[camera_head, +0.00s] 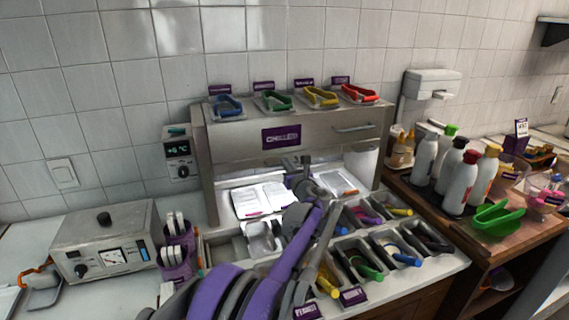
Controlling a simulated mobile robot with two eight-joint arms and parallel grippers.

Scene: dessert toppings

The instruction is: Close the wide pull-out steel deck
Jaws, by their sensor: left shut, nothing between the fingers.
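A wide steel unit (226,145) stands at the back of the counter. Its front panel has a purple label and a bar handle (353,127) on the right. Which part of it is the pull-out deck, and how far it is out, I cannot tell for sure. My left arm, purple and grey, reaches up from the bottom of the view. My left gripper (297,168) is shut and empty, just below the panel's lower edge, in front of the opening. The arm hides part of the tray area behind it. My right gripper is not in view.
Coloured tongs (321,97) lie on top of the unit. Topping bins (358,262) with coloured scoops fill the counter right of my arm. A control box (105,240) and purple cups (176,262) stand left.

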